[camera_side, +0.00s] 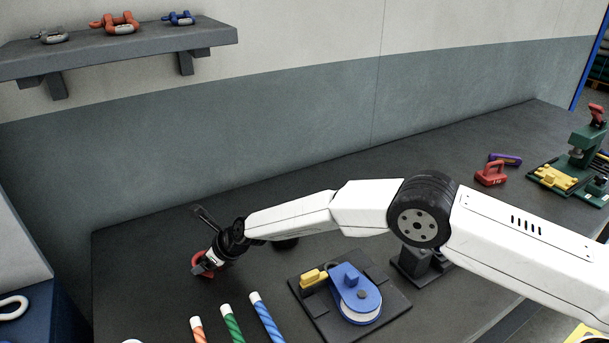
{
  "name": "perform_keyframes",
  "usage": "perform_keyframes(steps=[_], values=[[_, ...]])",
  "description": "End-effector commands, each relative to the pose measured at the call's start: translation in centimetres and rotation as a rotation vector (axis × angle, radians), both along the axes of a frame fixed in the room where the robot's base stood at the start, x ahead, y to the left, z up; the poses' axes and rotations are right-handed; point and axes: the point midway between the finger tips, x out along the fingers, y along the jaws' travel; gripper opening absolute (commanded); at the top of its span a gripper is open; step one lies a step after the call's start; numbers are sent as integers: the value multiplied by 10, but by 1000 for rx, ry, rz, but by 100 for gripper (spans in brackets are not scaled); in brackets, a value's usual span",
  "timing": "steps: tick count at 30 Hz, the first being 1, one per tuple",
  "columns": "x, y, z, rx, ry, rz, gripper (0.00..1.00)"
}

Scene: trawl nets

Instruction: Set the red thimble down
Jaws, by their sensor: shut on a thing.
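The red thimble (197,264) is at the left part of the dark bench (150,250). My gripper (208,262) is shut on it and covers part of it, so only its curved red edge shows clearly. My gripper reaches in from the right and tilts down toward the bench top. The thimble is low, close to the bench top; I cannot tell whether it touches it.
A blue block with a yellow piece (356,296) sits on a dark plate right of my gripper. Striped ropes in orange, green and blue (266,318) stand in front. A red item (491,173) and a green press (587,145) are at far right. A wall shelf (130,50) holds shackles.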

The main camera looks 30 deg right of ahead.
Motion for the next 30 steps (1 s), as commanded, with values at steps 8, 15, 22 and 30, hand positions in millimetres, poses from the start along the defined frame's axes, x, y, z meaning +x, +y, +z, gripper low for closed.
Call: perform_keyframes(steps=[8, 15, 22, 30], values=[[0, 0, -3, 0, 0, 0, 96], [0, 0, -2, 0, 0, 0, 100], [-1, -1, 2, 1, 1, 0, 100], [-7, -6, 11, 2, 2, 1, 100]])
